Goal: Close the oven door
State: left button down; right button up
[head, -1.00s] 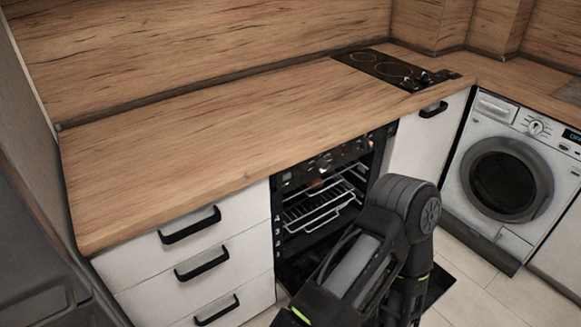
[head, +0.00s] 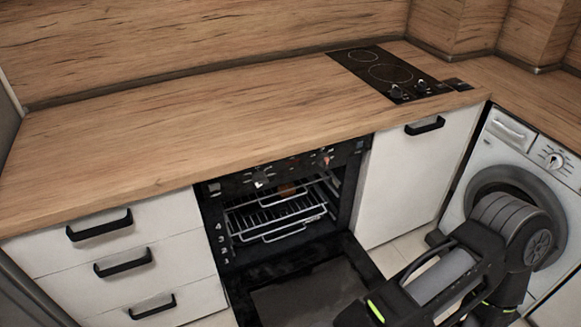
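The black oven (head: 285,185) is built in under the wooden counter, with wire racks (head: 275,215) showing inside its open cavity. The oven door (head: 310,292) is folded down and lies roughly flat in front of the cavity, its lower part cut off by the frame. My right arm comes in at the lower right, over the right side of the door. Its gripper is below the frame, out of sight. My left gripper does not show.
White drawers (head: 150,262) with black handles stand left of the oven, and a white cabinet (head: 405,185) stands right of it. A washing machine (head: 505,150) is at the far right, partly hidden by my arm. A black cooktop (head: 375,68) is set in the otherwise clear counter (head: 200,125).

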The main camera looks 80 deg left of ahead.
aim_at(238, 286)
jog(key=i+l+z, duration=0.1)
jog(key=i+z, duration=0.55)
jog(key=z, duration=0.2)
jog(key=i+z, duration=0.4)
jog(key=i, duration=0.15)
jog(key=u, duration=4.75)
